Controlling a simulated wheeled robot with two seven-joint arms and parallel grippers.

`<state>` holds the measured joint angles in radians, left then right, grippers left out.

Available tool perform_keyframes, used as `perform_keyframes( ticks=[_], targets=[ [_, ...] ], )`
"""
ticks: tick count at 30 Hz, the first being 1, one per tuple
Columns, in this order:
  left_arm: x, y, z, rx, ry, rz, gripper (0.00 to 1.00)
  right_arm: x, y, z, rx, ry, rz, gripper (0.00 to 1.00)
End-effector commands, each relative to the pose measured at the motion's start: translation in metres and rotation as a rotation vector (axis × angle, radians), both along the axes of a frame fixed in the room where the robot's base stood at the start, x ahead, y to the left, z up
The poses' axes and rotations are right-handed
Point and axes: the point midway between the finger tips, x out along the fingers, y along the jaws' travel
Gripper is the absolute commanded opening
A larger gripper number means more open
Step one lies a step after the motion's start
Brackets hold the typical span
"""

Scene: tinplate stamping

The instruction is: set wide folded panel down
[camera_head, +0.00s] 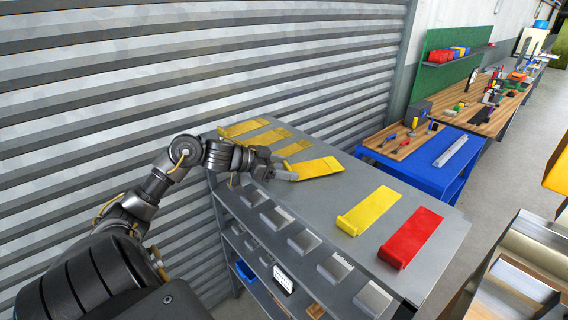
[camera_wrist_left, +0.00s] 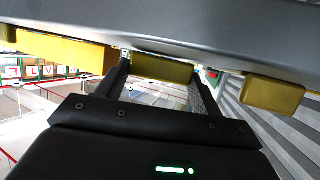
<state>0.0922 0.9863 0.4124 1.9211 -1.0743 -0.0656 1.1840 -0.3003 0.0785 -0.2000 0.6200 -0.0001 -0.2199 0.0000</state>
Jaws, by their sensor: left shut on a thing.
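My left gripper (camera_head: 287,174) is shut on the near end of a yellow folded panel (camera_head: 318,167), which extends to the right over the grey bench top (camera_head: 335,205). In the left wrist view the panel's yellow end (camera_wrist_left: 162,69) sits between the two fingers (camera_wrist_left: 160,82). The panel lies close to the bench top; I cannot tell whether it rests fully on it. My right gripper is not in view.
Several other yellow panels lie behind, the nearest (camera_head: 294,149) close to the held one. A separate yellow panel (camera_head: 369,211) and a red panel (camera_head: 411,237) lie to the right. Bare bench separates them from the held panel. A blue table (camera_head: 425,165) stands beyond.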

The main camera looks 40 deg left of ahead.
Motion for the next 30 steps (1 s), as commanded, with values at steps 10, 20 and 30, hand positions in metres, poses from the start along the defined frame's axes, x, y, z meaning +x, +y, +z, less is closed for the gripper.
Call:
perform_keyframes(
  ticks=[10, 20, 30],
  targets=[
    [-0.0002, -0.0001, -0.0041, 0.001, 0.000, 0.000, 0.37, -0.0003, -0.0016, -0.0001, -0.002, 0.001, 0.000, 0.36],
    [-0.0001, -0.0003, -0.0049, 0.001, 0.000, 0.000, 0.88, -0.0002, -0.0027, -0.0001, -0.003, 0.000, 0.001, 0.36],
    [-0.0081, 0.0045, -0.0006, 0.002, -0.002, 0.000, 0.88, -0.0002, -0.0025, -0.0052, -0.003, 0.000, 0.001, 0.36]
  ],
)
